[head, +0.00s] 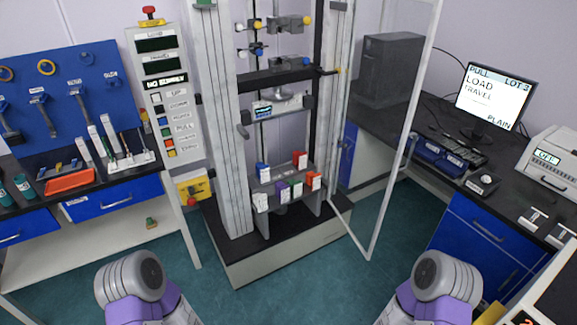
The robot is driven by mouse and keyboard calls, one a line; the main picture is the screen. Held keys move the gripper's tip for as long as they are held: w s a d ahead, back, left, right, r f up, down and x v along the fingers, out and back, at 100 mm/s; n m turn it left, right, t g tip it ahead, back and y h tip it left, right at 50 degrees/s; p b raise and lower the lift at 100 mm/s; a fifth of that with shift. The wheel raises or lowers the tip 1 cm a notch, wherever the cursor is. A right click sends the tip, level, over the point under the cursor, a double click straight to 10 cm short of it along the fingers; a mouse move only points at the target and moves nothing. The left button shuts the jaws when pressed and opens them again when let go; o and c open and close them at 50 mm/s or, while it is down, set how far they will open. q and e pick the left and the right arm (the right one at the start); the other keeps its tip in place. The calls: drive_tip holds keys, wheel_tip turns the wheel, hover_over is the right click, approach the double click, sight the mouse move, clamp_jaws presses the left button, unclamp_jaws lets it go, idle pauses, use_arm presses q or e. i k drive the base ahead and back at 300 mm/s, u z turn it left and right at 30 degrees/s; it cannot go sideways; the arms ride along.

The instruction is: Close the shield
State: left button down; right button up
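The shield (387,190) is a clear panel in a pale frame on the right side of the tall test machine (228,150). It stands open, swung out to the right and toward me, leaving the machine's front uncovered. A handle (410,146) sits on its outer upright. Its lower edge hangs beside the machine's dark base. My two arms show only as grey and purple links at the bottom left and bottom right. Both grippers are outside the picture.
A control panel (162,85) stands left of the machine, beside a bench with a blue tool board (60,90). On the right, a dark bench carries a monitor (494,97) and a grey instrument (553,165). Green floor (310,285) is free in front.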

sight(438, 5)
drive_tip(key=u, duration=0.05)
drive_tip(key=k, duration=0.55)
drive_tip(key=z, duration=0.8)
drive_tip(key=i, duration=1.55)
drive_tip(key=u, duration=1)
